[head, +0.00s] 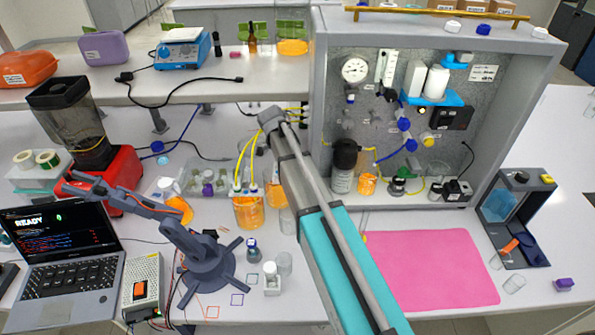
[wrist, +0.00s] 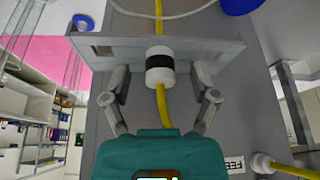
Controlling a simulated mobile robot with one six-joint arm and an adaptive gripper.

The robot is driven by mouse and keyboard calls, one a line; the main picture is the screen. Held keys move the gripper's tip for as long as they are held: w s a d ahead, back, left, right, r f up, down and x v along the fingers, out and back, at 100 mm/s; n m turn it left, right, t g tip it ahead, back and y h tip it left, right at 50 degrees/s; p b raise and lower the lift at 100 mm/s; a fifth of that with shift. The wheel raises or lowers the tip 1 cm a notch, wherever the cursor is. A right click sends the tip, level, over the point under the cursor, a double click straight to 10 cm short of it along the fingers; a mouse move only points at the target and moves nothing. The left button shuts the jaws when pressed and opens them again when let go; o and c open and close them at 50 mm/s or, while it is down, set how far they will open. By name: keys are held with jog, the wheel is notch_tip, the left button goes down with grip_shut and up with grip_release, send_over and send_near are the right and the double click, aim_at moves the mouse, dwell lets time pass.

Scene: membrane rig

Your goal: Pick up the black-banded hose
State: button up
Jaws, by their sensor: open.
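In the wrist view the black-banded hose (wrist: 160,74) is a yellow tube with a white cylindrical end piece carrying a black band. It runs up the middle of the picture, through or in front of a grey plate (wrist: 100,46). My gripper (wrist: 160,82) is open, with one finger on each side of the white piece and gaps visible between. No grip on it shows. In the head view my arm reaches up to the left side of the rig; the fingers and the banded piece are hidden or too small to make out.
A second yellow hose with a white end (wrist: 262,163) lies beside a FEED label (wrist: 235,166). The grey rig cabinet (head: 440,15) stands right of my arm. Orange-filled beakers (head: 248,212) with yellow tubes stand below. A pink mat (head: 430,265) lies clear at front right.

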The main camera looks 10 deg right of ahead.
jog(key=shift+d+f, duration=0.15)
jog(key=shift+f, duration=0.2)
jog(key=shift+c, duration=0.2)
jog(key=c, duration=0.9)
